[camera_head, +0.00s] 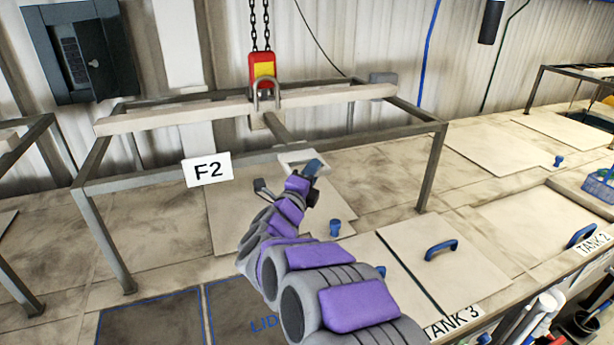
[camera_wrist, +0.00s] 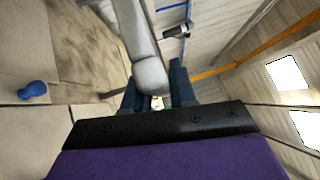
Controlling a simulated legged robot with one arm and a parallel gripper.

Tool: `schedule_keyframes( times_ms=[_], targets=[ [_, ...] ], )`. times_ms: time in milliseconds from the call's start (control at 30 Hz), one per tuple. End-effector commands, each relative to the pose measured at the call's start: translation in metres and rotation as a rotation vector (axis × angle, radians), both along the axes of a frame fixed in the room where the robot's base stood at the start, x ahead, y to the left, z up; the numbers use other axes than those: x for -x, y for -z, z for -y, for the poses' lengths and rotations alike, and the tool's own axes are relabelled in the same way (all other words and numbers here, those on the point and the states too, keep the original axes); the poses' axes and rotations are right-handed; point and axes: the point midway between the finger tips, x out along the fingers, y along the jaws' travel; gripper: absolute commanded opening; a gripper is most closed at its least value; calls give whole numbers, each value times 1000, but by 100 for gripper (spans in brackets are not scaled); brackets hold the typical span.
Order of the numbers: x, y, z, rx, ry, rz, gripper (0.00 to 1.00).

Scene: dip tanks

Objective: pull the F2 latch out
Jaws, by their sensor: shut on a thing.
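The F2 sign (camera_head: 208,169) hangs at the front of a grey frame, below a beam hung on chains. A pale, loop-like handle (camera_head: 290,157), which I take to be the F2 latch, shows at the end of a bar to the right of the sign. My gripper (camera_head: 311,169) is at this handle and shut on it; the blue fingers partly cover it. In the wrist view the blue fingers (camera_wrist: 156,98) stand on either side of a pale rounded bar (camera_wrist: 146,72).
The grey frame (camera_head: 437,165) stands around the work area. A red and yellow hoist block (camera_head: 263,70) hangs above the beam (camera_head: 180,113). Pale tank lids with blue handles (camera_head: 441,249) lie to the right. A blue knob (camera_head: 335,227) is close to my arm.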

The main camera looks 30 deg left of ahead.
Motion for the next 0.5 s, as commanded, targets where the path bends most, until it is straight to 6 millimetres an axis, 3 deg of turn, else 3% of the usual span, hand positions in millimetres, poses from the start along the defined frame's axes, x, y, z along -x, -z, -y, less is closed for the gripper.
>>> schedule_keyframes(
  times_ms=[33,167,500],
  targets=[
    [5,10,3,4,-5,-12,0],
    [13,13,11,10,-4,-14,0],
    [21,8,20,9,-1,-8,0]
  ],
)
